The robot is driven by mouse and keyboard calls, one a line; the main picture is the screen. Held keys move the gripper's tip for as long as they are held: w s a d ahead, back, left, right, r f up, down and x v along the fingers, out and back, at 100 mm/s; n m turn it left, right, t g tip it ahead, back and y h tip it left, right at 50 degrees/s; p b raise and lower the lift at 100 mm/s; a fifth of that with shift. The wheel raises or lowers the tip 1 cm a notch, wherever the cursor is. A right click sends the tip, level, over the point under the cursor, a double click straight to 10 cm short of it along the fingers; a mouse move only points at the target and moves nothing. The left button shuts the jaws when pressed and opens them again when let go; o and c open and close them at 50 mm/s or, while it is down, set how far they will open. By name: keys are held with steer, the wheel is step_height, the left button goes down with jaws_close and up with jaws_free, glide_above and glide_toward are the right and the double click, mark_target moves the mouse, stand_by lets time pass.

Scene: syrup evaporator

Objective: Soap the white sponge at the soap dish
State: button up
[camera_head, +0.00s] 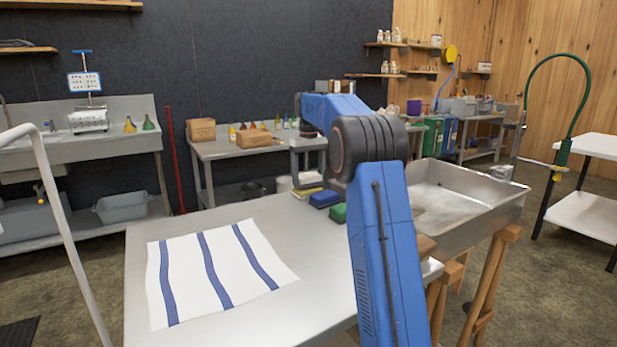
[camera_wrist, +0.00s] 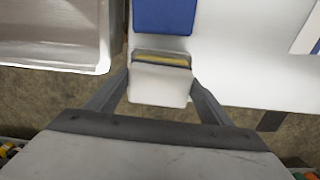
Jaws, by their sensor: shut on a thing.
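The white sponge (camera_wrist: 160,86) is between the two fingers of my gripper (camera_wrist: 160,80) in the wrist view, held by its sides. Just beyond it, partly hidden under it, is a pale-rimmed thing with a yellow strip (camera_wrist: 162,60), which looks like the soap dish. I cannot tell whether the sponge touches it. In the head view a yellow thing (camera_head: 306,191) lies at the table's far edge. My arm hides most of that area there, and my gripper is not clearly visible.
A blue block (camera_wrist: 164,14) lies close to the yellow strip; it also shows in the head view (camera_head: 325,198), with a green block (camera_head: 338,213) nearer. A metal pan (camera_head: 470,207) stands right of the table (camera_head: 200,215). A striped towel (camera_head: 185,275) lies left.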

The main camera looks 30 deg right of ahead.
mark_target(308, 175)
steer(key=shift+f, duration=0.5)
stand_by(1.0)
steer(key=shift+r, duration=3.5)
